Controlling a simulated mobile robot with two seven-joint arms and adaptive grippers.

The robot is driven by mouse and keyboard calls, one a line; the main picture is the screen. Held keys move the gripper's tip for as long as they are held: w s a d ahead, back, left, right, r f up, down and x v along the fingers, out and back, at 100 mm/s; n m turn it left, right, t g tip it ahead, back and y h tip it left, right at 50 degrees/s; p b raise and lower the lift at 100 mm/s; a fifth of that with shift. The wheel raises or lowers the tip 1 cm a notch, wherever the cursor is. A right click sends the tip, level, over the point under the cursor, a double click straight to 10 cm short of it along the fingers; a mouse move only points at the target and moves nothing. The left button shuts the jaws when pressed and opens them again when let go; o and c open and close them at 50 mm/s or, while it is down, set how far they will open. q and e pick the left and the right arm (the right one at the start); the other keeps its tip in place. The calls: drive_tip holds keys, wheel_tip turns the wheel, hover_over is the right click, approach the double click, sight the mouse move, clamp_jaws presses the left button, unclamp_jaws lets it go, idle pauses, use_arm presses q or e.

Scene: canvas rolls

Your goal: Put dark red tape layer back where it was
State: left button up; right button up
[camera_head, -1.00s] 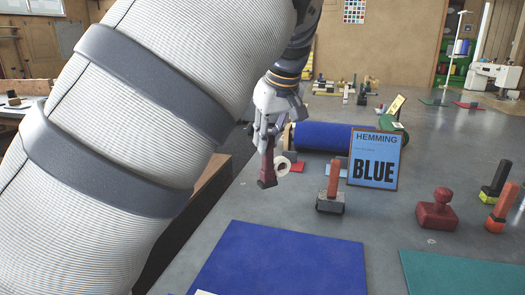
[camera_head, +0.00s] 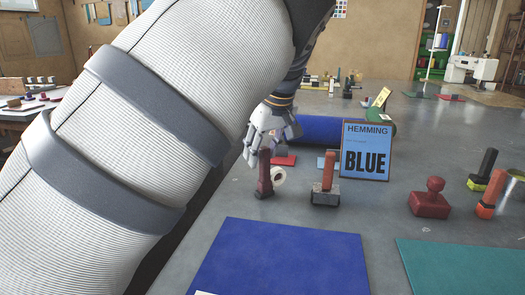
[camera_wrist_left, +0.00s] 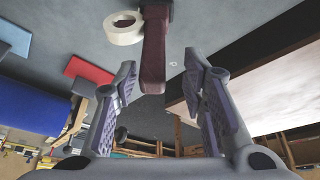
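The dark red tape layer (camera_head: 264,174) stands upright on the grey table (camera_head: 200,250), with its white tape roll (camera_head: 278,176) on its right side. My left gripper (camera_head: 261,146) is just above and behind its handle. In the left wrist view, the tape layer's handle (camera_wrist_left: 153,55) reaches between the two spread fingers (camera_wrist_left: 159,72), with a gap on each side. The fingers are open and hold nothing. My right gripper is in neither view.
A grey block with an orange handle (camera_head: 326,186) stands close to the right. Behind are a blue roll (camera_head: 328,130), a red piece (camera_head: 284,160) and a HEMMING BLUE sign (camera_head: 366,150). A blue sheet (camera_head: 283,256) lies in front. The table's left edge is near.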

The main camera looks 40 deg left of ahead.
use_arm(q)
drive_tip(key=shift+w, duration=0.1)
drive_tip(key=v, duration=1.2)
